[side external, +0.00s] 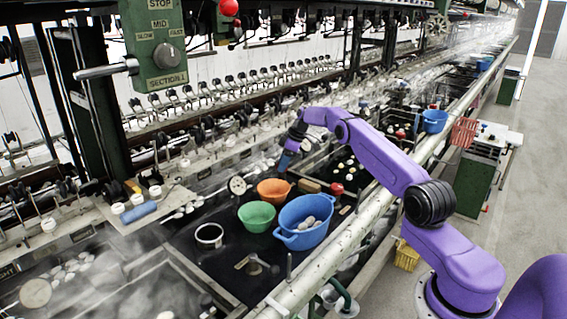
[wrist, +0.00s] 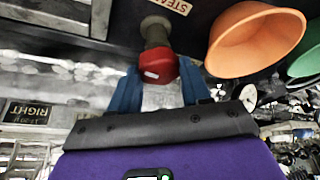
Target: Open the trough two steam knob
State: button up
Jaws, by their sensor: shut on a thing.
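A red steam knob (wrist: 158,68) on a dull metal stem shows in the wrist view, beside a plate lettered "STEA" (wrist: 170,4). My gripper (wrist: 160,76) has its two blue fingers on either side of the red knob and is shut on it. In the side view my gripper (side external: 287,158) reaches down behind the orange bowl, and the knob it holds is hidden there. I cannot read a trough number near this knob.
The orange bowl (side external: 273,190) stands close to my gripper, beside a green bowl (side external: 257,216) and a blue basin (side external: 305,222) with pale cocoons. Another red knob (side external: 337,188) is to the right. Steam drifts over the troughs at the left.

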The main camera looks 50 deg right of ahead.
dwell(0.3)
jog(key=o, duration=1.1)
jog(key=shift+c, duration=0.2)
jog(key=v, duration=1.7)
jog(key=shift+r, duration=0.2)
jog(key=shift+s, duration=0.15)
